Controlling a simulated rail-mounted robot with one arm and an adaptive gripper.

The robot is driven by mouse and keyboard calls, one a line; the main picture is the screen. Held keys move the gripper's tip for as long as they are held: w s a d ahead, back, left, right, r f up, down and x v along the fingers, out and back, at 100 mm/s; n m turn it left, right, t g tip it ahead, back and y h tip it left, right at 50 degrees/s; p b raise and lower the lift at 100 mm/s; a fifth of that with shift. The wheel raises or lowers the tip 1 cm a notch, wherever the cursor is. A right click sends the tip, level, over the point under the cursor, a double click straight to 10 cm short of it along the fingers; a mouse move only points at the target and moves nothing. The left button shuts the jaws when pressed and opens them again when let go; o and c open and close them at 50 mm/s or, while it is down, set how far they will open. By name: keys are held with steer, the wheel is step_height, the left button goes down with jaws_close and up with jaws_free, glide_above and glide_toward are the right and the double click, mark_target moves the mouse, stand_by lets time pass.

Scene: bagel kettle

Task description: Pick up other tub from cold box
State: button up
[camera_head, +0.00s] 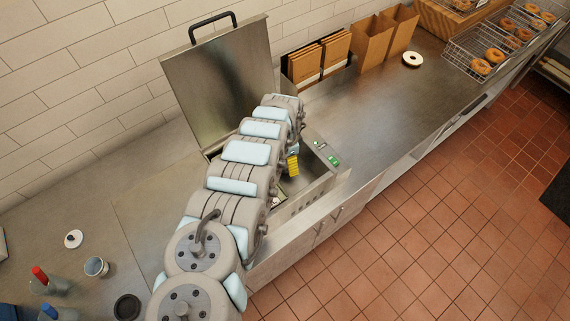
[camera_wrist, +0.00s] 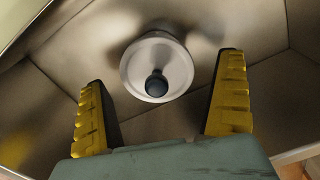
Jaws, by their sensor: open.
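The cold box (camera_head: 323,186) is a metal box set in the counter, with its lid (camera_head: 221,82) raised against the wall side. My arm reaches over it and hides most of its inside. In the wrist view, one round metal tub (camera_wrist: 157,67) with a dark knob on its lid stands on the box floor, near a wall. My gripper (camera_wrist: 163,95) is open, its yellow-padded fingers on either side of the tub in the picture and apart from it. In the head view only a yellow finger (camera_head: 292,166) shows, inside the box opening.
Box walls (camera_wrist: 301,27) stand close around my fingers. Paper bags (camera_head: 372,41) and a white ring (camera_head: 412,59) are on the counter beyond. Bottles (camera_head: 48,281), a small cup (camera_head: 96,267) and a white lid (camera_head: 74,239) are at the lower left.

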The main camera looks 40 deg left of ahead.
steer(key=shift+f, duration=0.45)
steer(key=shift+s, duration=0.1)
steer(key=c, duration=1.3)
